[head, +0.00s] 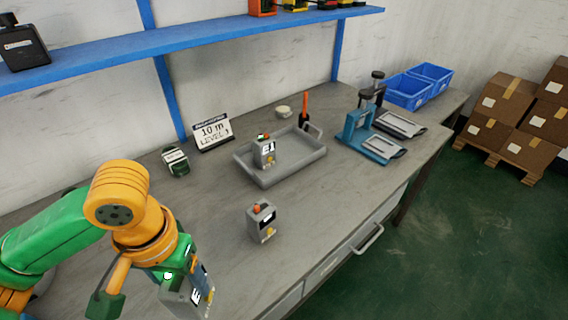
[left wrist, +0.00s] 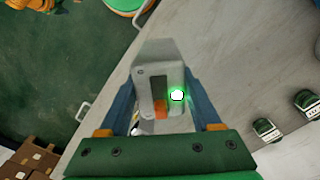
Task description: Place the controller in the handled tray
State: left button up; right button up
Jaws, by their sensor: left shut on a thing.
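A grey box-shaped controller (left wrist: 158,78) is between the two fingers of my left gripper (left wrist: 160,105) in the left wrist view. In the head view the left gripper (head: 178,280) is at the bottom left, shut on this controller (head: 188,298), above the near part of the bench. The grey handled tray (head: 290,172) lies farther back on the bench. A similar grey controller (head: 264,153) with an orange top part stands in the tray's left part. Another one (head: 262,222) stands on the bench in front of the tray. My right gripper is not in view.
A sign (head: 212,133) and a small dark green device (head: 175,161) stand left of the tray. A blue fixture (head: 362,135) stands right of it, with blue bins (head: 408,90) beyond. A blue shelf (head: 180,47) runs above the back. The tray's right part looks clear.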

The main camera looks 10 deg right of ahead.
aim_at(299, 153)
jog(key=i+l, duration=0.15)
jog(key=l, duration=0.3)
jog(key=i+l, duration=0.15)
jog(key=l, duration=0.25)
jog(key=i+l+u, duration=0.1)
jog(key=l, duration=0.35)
jog(key=i+l, duration=0.15)
jog(key=l, duration=0.3)
jog(key=i+l, duration=0.15)
jog(key=l, duration=0.25)
jog(key=i+l, duration=0.1)
jog(key=i, duration=0.2)
jog(key=i+l+u, duration=0.15)
jog(key=i, duration=0.2)
jog(key=j, duration=0.05)
